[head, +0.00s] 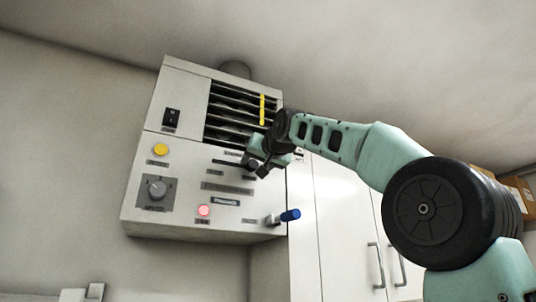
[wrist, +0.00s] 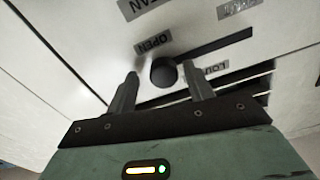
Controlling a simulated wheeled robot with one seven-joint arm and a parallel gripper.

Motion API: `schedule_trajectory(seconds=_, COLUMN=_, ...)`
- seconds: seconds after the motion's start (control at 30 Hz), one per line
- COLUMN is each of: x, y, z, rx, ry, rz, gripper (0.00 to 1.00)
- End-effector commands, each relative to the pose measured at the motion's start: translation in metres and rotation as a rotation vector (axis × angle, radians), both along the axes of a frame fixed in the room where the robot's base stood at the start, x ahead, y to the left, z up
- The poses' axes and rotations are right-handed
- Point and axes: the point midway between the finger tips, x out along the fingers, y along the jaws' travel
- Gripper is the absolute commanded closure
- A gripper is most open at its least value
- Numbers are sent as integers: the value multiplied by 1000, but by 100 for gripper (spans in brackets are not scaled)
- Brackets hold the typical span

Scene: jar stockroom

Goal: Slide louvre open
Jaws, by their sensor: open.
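The louvre (head: 232,113) is a set of dark slats with dark gaps in the upper right of the grey wall unit in the head view. My gripper (head: 262,165) is at the unit's front below the slats; the arm partly hides that area. In the wrist view my gripper (wrist: 160,74) is open, with one finger either side of the knob and gaps visible.
The unit (head: 190,150) also bears a black switch (head: 172,118), a yellow button (head: 160,150), a grey dial (head: 156,188), a lit red button (head: 204,210) and a blue-ended lever (head: 290,215). White cabinet doors (head: 340,220) stand at right. A yellow strip (head: 262,108) crosses the slats.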

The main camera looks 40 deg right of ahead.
Motion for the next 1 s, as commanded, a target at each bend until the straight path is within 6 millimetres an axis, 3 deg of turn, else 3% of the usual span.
schedule_trajectory(seconds=0.6, x=-128, y=36, z=-2, rx=0, ry=-6, rz=-1, gripper=48)
schedule_trajectory(seconds=0.8, x=-154, y=44, z=-1, rx=0, ry=-4, rz=-2, gripper=48)
schedule_trajectory(seconds=1.0, x=-162, y=46, z=0, rx=0, ry=-2, rz=-1, gripper=48)
